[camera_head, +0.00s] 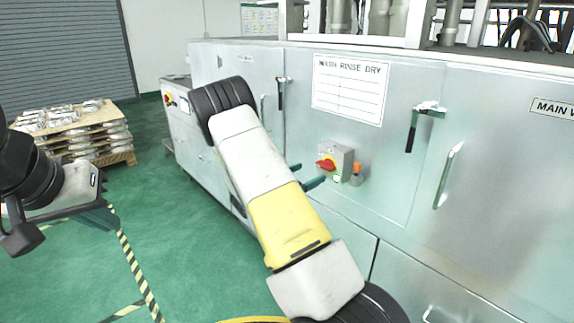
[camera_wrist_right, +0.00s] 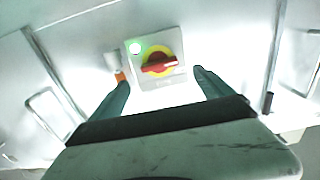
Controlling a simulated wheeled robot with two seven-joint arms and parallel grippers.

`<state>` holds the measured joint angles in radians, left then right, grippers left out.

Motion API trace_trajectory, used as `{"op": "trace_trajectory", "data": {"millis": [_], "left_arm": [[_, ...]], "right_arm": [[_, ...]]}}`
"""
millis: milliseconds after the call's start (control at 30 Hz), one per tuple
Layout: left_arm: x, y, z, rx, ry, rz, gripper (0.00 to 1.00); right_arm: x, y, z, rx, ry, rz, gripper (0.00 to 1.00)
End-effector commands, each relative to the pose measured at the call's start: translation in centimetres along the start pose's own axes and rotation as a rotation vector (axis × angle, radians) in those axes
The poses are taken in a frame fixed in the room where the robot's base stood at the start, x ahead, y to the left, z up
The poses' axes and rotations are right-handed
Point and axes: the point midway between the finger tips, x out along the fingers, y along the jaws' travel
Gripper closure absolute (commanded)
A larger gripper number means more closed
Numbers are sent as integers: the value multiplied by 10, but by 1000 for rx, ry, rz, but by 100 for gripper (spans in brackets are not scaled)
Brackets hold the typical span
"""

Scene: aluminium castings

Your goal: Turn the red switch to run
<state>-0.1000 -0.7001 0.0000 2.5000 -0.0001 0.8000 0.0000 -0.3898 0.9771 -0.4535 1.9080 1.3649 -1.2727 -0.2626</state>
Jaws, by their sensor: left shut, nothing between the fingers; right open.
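The red switch (camera_head: 326,164) is a rotary handle on a yellow disc, on a small grey box (camera_head: 343,158) fixed to the machine's front. In the right wrist view the red switch (camera_wrist_right: 160,65) lies nearly level, with a pale mark at its right end. Its position labels are not legible. My right gripper (camera_head: 308,176) is open in front of the box. In the wrist view its fingers (camera_wrist_right: 162,76) stand left and right of the switch, apart from it. My left gripper (camera_head: 100,216) is shut and empty, far left above the floor.
A green lamp (camera_wrist_right: 135,48) glows on the box, and an orange part (camera_head: 356,168) sits beside it. Door handles (camera_head: 447,176) and latches (camera_head: 412,130) project from the metal front. A pallet of castings (camera_head: 75,135) stands far left. Green floor between is clear.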

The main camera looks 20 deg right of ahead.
Motion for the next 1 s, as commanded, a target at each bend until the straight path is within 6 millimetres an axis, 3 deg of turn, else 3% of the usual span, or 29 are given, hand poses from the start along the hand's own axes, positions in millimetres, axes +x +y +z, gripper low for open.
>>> {"op": "trace_trajectory", "data": {"millis": [600,933,1000], "left_arm": [[0,0,0,0,0,0,100],[0,0,0,0,0,0,100],[0,0,0,0,0,0,100]], "right_arm": [[74,3,-1,-4,14,11,9],[78,2,-1,-5,13,8,9],[78,3,-1,-5,13,9,23]]}}
